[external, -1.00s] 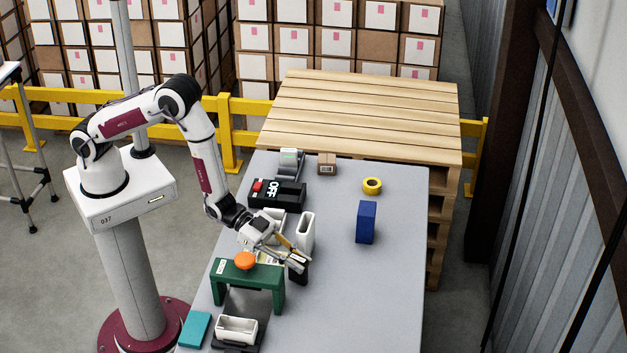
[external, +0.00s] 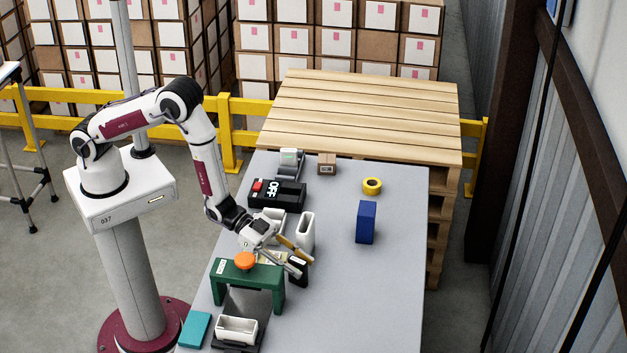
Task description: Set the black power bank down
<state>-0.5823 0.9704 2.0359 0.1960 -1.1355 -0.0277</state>
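The black power bank (external: 301,274) stands upright on the grey table, just right of the green bridge-shaped stand. My gripper (external: 303,267) reaches down to it from the upper left. Its two fingers look spread apart, one on each side of the power bank's top, and the gripper appears open. The fingers partly hide the top of the power bank. From this distance I cannot tell whether a finger still touches it.
A white upright holder (external: 306,231) stands just behind. A blue box (external: 366,222) and yellow tape roll (external: 372,186) are farther right. The table's right front is clear.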

